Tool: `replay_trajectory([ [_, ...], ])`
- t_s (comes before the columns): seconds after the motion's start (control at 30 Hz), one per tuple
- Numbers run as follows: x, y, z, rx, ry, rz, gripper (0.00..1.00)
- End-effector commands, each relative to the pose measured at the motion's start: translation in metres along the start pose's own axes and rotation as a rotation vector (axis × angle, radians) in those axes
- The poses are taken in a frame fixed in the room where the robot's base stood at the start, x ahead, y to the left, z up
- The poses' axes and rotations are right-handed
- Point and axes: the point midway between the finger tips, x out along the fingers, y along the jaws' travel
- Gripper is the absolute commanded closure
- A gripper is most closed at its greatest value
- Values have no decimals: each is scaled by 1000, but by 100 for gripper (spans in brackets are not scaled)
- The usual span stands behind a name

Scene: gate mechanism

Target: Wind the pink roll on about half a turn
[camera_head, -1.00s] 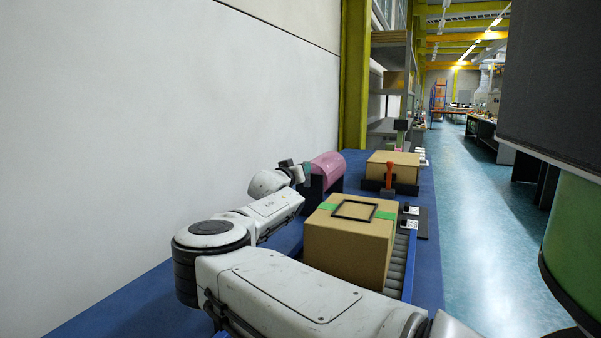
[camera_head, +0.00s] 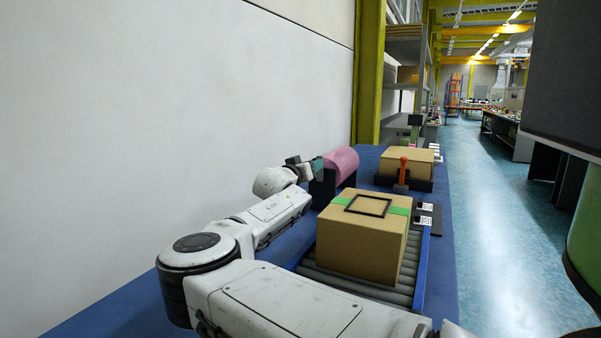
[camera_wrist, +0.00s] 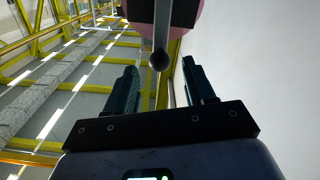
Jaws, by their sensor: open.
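The pink roll (camera_head: 343,161) lies across its dark stand (camera_head: 324,188) on the blue bench, beside the white wall. In the wrist view, part of the roll (camera_wrist: 200,8) shows at the top behind a black plate. A pale crank arm with a dark round knob (camera_wrist: 159,60) hangs down in front of that plate. My gripper (camera_wrist: 160,70) is open, with its two dark teal fingers on either side of the knob in the picture. I see no clear contact with it. In the head view my gripper (camera_head: 316,166) is at the near left end of the roll.
A cardboard box (camera_head: 362,238) with green tape and a black frame stands on a roller conveyor (camera_head: 348,283) right of my arm. Beyond it are an orange-handled lever (camera_head: 403,170) and a second box (camera_head: 407,162). The wall (camera_head: 180,130) bounds the left side.

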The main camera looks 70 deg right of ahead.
Motion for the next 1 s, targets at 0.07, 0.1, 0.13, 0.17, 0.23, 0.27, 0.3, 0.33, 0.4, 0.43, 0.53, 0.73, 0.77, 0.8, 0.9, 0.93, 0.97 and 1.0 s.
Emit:
replay_trajectory([
  [0.07, -19, -2, 0, -3, 2, -3, 46],
  [0.1, -26, -1, 0, -2, 2, -2, 46],
  [0.13, -32, -1, 0, -1, 1, -2, 46],
  [0.17, -38, -2, 0, -1, 1, -2, 46],
  [0.23, -49, -1, 0, 0, 1, -2, 46],
  [0.27, -53, -1, 0, 0, 0, -2, 46],
  [0.3, -58, -1, 0, 0, 0, -2, 46],
  [0.33, -62, -1, 0, 0, 0, -2, 46],
  [0.4, -68, -1, 0, 0, 0, -1, 46],
  [0.43, -70, -1, 0, 0, 0, -1, 46],
  [0.53, -73, 0, 0, 0, -1, 0, 46],
  [0.73, -73, 0, 0, 0, -1, 0, 46],
  [0.77, -73, 0, 0, 0, -1, 0, 46],
  [0.8, -73, 0, 0, 0, 0, 0, 46],
  [0.9, -73, 0, 0, 0, 0, 0, 46],
  [0.93, -73, 0, 0, 0, 0, 0, 46],
  [0.97, -73, 0, 0, 0, 0, 0, 46],
  [1.0, -73, 0, 0, 0, 0, 0, 46],
])
